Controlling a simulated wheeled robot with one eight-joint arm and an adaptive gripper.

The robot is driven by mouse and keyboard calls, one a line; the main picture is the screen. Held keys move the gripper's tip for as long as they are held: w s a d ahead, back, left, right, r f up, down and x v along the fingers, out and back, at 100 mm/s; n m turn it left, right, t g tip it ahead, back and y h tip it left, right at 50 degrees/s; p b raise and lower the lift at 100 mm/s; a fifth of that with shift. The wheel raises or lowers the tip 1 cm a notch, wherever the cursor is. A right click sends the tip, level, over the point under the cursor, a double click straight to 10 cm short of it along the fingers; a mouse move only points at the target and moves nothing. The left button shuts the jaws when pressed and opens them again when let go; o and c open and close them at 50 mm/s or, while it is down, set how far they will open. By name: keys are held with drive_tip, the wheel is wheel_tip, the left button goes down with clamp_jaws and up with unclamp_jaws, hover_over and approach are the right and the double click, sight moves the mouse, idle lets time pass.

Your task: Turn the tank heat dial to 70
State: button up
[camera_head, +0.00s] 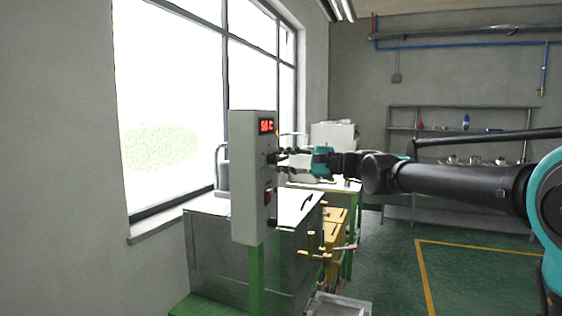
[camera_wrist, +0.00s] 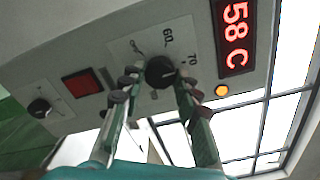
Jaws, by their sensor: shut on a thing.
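The tank heat dial (camera_wrist: 160,70) is a round black knob on a pale plate, with printed marks 60 and 70 beside it. My gripper (camera_wrist: 158,88) has its two fingers on opposite sides of the dial and is shut on it. I cannot clearly tell which mark the dial points to. The red display (camera_wrist: 235,32) reads 58 C in the wrist view. In the head view, my gripper (camera_head: 280,155) reaches from the right to the side of the tall grey control box (camera_head: 248,190). The dial is hidden there by the fingers.
A red switch (camera_wrist: 83,84) and a second black knob (camera_wrist: 39,107) sit on the same panel. An orange lamp (camera_wrist: 221,91) glows below the display. A metal tank (camera_head: 215,240) stands behind the box, near brass taps (camera_head: 315,250). Open green floor (camera_head: 470,285) lies to the right.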

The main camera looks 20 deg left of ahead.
drive_tip(key=o, duration=1.2)
drive_tip(key=shift+c, duration=0.2)
drive_tip(key=shift+d, duration=0.1)
drive_tip(key=d, duration=1.1)
drive_tip(key=shift+s+d, duration=0.4)
drive_tip(key=shift+s, duration=0.05)
drive_tip(key=shift+f, duration=0.15)
drive_tip(key=s+d+f+n+h, duration=0.1)
drive_tip(key=s+d+f+h, duration=0.2)
drive_tip(key=f, duration=0.7)
drive_tip(key=s+d+f+n+t+h, duration=0.1)
drive_tip(key=d+f+h, duration=0.3)
drive_tip(key=f, duration=0.5)
drive_tip(key=s+d+f+n+h, duration=0.15)
drive_tip(key=d+f, duration=0.35)
drive_tip(key=f, duration=0.5)
drive_tip(key=s+d+f+n+h, duration=0.1)
drive_tip(key=s+d+f+h, duration=0.2)
drive_tip(key=d+f, duration=0.3)
drive_tip(key=s+d+f+n+t+h, duration=0.1)
drive_tip(key=s+d+f+h, duration=0.2)
drive_tip(key=s+d+f, duration=0.2)
drive_tip(key=s+d+f+n+h, duration=0.1)
drive_tip(key=s+d+f+h, duration=0.2)
drive_tip(key=d+f, duration=0.6)
drive_tip(key=shift+s+d+f+t, duration=0.15)
drive_tip(key=shift+s+d+t, duration=0.15)
drive_tip(key=shift+s, duration=0.35)
